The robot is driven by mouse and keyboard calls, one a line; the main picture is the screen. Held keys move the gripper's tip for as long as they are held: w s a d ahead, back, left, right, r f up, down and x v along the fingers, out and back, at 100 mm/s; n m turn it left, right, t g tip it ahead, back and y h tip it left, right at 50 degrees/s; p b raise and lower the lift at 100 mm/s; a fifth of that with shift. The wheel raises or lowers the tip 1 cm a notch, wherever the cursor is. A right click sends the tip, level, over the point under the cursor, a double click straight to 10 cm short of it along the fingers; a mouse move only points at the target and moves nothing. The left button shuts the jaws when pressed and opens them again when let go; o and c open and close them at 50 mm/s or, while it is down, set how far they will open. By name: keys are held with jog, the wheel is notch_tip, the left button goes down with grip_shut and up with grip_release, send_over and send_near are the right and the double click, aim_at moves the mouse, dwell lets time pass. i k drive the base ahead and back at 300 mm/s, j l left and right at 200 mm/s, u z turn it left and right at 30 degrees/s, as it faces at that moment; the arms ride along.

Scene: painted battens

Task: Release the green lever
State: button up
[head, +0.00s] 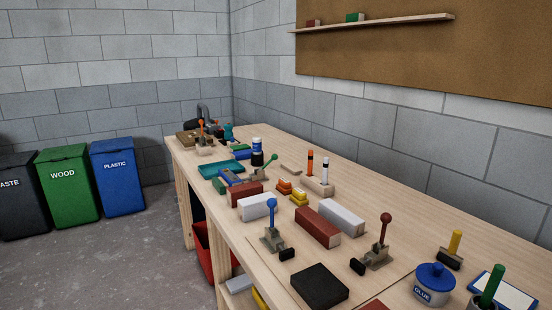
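Other levers stand on the bench: a blue one (271,212), a dark red one (384,228) and an orange one (201,128). Red (317,226) and white (341,216) blocks lie between.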

aim_at(274, 157)
jog(key=i+j+z, duration=0.3)
jog(key=j, duration=0.95)
jog(key=i+j+z, duration=0.3)
jog(key=j, duration=1)
jog(key=j+z, duration=0.3)
jog(key=j, duration=0.95)
